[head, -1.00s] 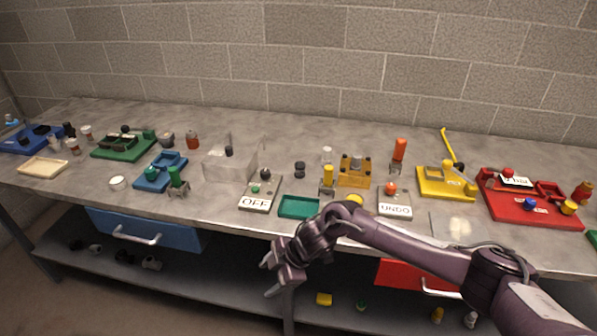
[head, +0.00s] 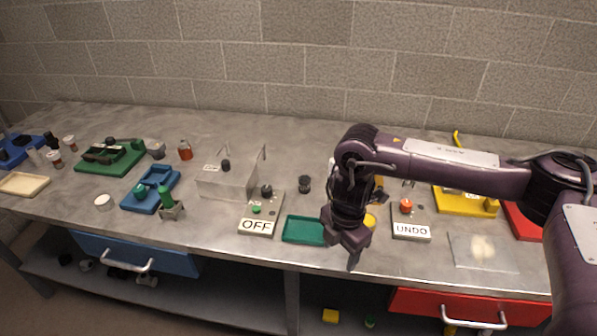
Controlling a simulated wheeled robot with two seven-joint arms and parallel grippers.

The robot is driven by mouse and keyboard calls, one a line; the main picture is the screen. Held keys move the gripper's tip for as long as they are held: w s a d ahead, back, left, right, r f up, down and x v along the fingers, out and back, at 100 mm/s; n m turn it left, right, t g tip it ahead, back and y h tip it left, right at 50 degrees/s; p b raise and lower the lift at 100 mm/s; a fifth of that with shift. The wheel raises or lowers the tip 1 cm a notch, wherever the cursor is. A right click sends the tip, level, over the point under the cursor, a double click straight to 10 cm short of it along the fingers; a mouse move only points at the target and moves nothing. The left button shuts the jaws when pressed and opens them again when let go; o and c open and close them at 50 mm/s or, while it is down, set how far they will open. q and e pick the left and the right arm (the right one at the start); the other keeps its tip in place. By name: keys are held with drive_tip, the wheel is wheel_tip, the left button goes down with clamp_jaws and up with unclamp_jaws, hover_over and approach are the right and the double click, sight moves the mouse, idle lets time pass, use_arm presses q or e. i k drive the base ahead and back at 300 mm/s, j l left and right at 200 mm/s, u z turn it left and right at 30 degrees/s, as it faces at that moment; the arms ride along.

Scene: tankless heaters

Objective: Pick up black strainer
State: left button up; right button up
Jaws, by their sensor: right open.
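A small black cylindrical piece (head: 304,185), which looks like the black strainer, stands on the grey table behind the green tray (head: 304,230). My right gripper (head: 343,248) is open and points down over the table's front part, just right of the green tray. It is in front of and to the right of the black piece, apart from it. My right arm hides part of the table behind it. My left gripper is not in view.
An UNDO panel (head: 410,224) and a clear plate (head: 484,250) lie to the right. The table behind the black piece is mostly clear.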

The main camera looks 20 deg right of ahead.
sight(304, 180)
drive_tip(key=i, duration=1.1)
